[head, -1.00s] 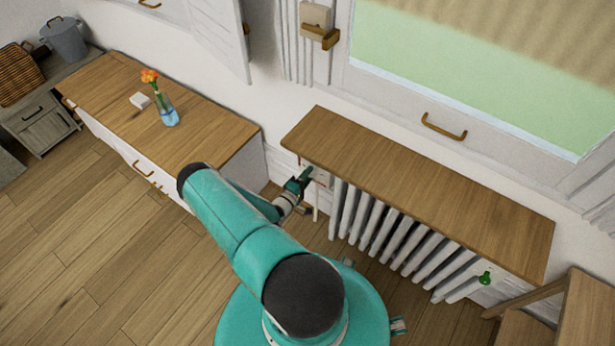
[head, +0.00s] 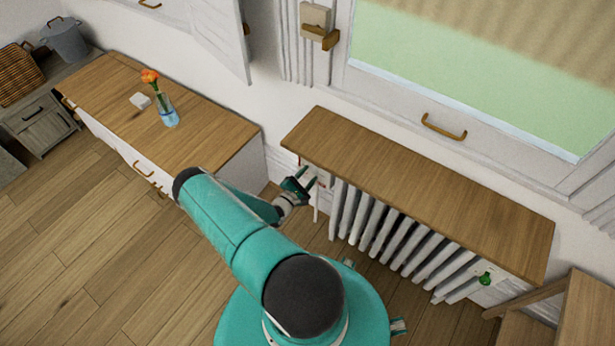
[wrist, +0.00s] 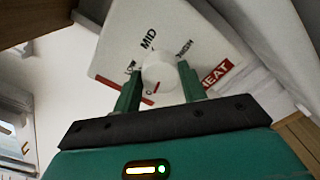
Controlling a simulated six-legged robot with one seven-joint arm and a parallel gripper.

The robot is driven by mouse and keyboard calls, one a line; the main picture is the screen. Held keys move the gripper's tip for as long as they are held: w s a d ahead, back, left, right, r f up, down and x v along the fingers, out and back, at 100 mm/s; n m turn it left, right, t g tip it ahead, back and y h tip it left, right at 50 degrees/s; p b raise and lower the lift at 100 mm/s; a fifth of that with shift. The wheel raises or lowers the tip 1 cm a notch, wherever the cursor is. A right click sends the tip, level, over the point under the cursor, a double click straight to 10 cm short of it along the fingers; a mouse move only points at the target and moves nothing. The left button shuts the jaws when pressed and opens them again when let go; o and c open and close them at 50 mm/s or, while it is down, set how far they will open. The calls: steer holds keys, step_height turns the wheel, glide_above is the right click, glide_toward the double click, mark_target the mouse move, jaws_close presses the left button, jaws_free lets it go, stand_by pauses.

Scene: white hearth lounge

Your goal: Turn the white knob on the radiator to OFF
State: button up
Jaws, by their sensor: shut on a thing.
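The white knob (wrist: 159,68) is round and sits on a pale dial plate (wrist: 125,42) in the wrist view. The plate reads LOW, MID and what looks like HIGH, with a red HEAT strip (wrist: 216,76). A small red mark shows at the knob's near edge; the OFF label cannot be read. My gripper (wrist: 158,77) is shut on the knob, one green finger on each side. In the head view my gripper (head: 307,178) is at the left end of the radiator (head: 378,225), where the knob is too small to make out.
A wooden shelf (head: 420,190) overhangs the radiator and its dial. A green valve (head: 485,278) is at the radiator's right end. A wood-topped cabinet (head: 215,135) with a flower vase (head: 167,112) stands to the left. Floor is open at the lower left.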

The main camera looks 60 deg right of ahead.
steer(key=shift+n, duration=0.3)
steer(key=o, duration=1)
steer(key=shift+c, duration=0.2)
steer(key=w+a, duration=0.2)
steer(key=a, duration=1.1)
steer(key=shift+a, duration=0.35)
steer(key=shift+w, duration=0.15)
